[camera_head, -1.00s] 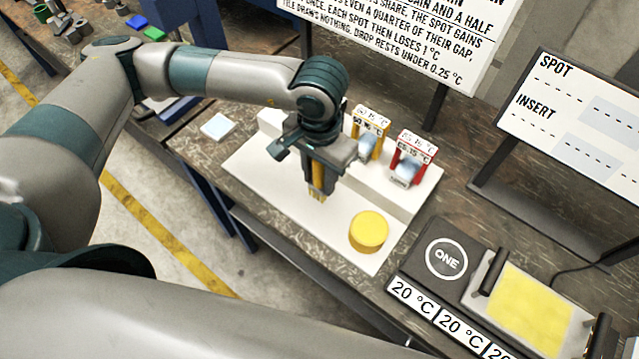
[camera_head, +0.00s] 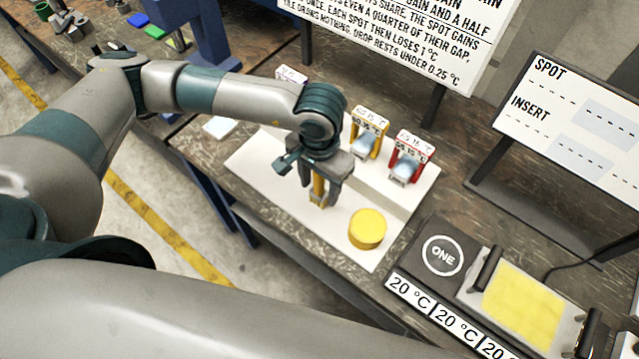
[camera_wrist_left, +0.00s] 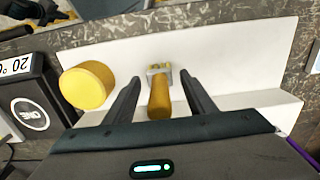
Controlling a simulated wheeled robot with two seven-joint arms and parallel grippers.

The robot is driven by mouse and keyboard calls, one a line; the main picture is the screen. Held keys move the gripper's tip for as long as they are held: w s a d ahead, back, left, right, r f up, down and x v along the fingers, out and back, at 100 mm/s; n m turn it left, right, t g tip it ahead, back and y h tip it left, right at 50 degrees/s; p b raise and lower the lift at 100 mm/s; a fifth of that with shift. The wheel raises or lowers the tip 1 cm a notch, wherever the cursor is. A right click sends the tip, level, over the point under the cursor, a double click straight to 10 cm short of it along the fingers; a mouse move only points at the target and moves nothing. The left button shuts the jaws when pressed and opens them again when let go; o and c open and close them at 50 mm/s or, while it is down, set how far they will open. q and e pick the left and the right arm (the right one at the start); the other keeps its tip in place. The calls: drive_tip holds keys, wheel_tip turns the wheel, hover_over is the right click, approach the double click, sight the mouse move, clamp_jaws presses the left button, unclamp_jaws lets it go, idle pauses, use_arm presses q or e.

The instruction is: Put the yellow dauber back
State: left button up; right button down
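The yellow dauber (camera_head: 319,190) is at the left front part of the white tray (camera_head: 288,203), between the fingers of my left gripper (camera_head: 318,187). In the left wrist view its yellow handle (camera_wrist_left: 160,97) points back toward the gripper, with a squarish yellow-grey end (camera_wrist_left: 160,69) against the tray. The two fingers (camera_wrist_left: 160,92) are spread, with a clear gap on each side of the handle. A round yellow pot (camera_head: 368,229) stands right of the dauber; it also shows in the wrist view (camera_wrist_left: 87,86). My right gripper is out of view.
Yellow (camera_head: 368,134) and red (camera_head: 408,157) labelled holders stand on the tray's raised back; a purple-edged one (camera_head: 291,76) is partly hidden by my arm. At right are the black ONE block (camera_head: 441,256) and a plate with a yellow pad (camera_head: 523,304). Sign boards stand behind.

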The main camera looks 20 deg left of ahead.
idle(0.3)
use_arm(q)
drive_tip(key=shift+r, duration=0.25)
wheel_tip(320, 180, up, 11)
drive_tip(key=b, duration=0.5)
drive_tip(key=shift+r+b, duration=0.3)
drive_tip(key=shift+r, duration=0.1)
drive_tip(key=shift+s+f, duration=0.1)
